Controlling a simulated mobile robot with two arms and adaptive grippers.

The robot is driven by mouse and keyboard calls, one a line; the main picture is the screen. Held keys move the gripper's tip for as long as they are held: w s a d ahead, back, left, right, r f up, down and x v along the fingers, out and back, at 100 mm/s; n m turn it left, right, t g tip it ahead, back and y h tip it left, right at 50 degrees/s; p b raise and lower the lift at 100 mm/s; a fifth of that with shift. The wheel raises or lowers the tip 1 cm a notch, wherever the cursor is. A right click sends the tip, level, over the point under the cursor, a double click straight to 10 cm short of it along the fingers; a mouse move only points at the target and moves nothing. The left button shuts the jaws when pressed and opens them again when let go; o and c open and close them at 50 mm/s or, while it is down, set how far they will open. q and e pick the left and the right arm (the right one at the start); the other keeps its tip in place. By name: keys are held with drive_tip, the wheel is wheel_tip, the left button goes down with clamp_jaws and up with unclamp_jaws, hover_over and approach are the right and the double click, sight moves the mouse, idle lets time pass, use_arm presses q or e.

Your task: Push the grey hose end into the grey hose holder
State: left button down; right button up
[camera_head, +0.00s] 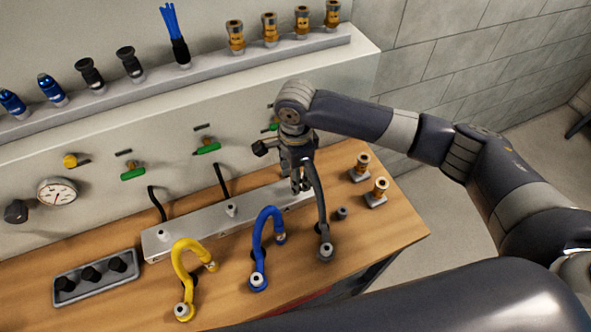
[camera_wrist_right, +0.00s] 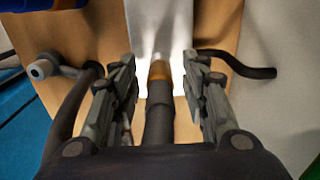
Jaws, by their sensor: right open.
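The grey hose (camera_head: 320,205) rises from its base fitting (camera_head: 326,250) on the bench and bends up to my right gripper (camera_head: 300,183). In the right wrist view, the dark grey hose end (camera_wrist_right: 159,112) with its brass-coloured tip (camera_wrist_right: 160,70) lies between the fingers of my right gripper (camera_wrist_right: 163,95). The fingers are open, with a gap on each side of the hose end. The tip points toward the bright pale rail (camera_head: 193,225). The grey holder cannot be made out; my gripper covers that end of the rail. My left gripper is not in view.
The blue hose (camera_head: 259,240) and yellow hose (camera_head: 180,258) stand left of the grey one. A small dark peg (camera_head: 342,212) and two brass fittings (camera_head: 361,166) stand to the right. A grey tray (camera_head: 95,277) lies at left.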

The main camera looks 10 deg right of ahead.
idle(0.4)
clamp_jaws()
drive_tip(key=shift+r+p, duration=0.15)
drive_tip(key=shift+p, duration=0.15)
drive_tip(key=shift+w+r+p, duration=0.1)
drive_tip(key=shift+r+p, duration=0.3)
drive_tip(key=shift+p, duration=0.15)
drive_tip(key=shift+r+p, duration=0.35)
drive_tip(key=shift+p, duration=0.15)
drive_tip(key=shift+r+p, duration=2.15)
drive_tip(key=shift+p, duration=1.15)
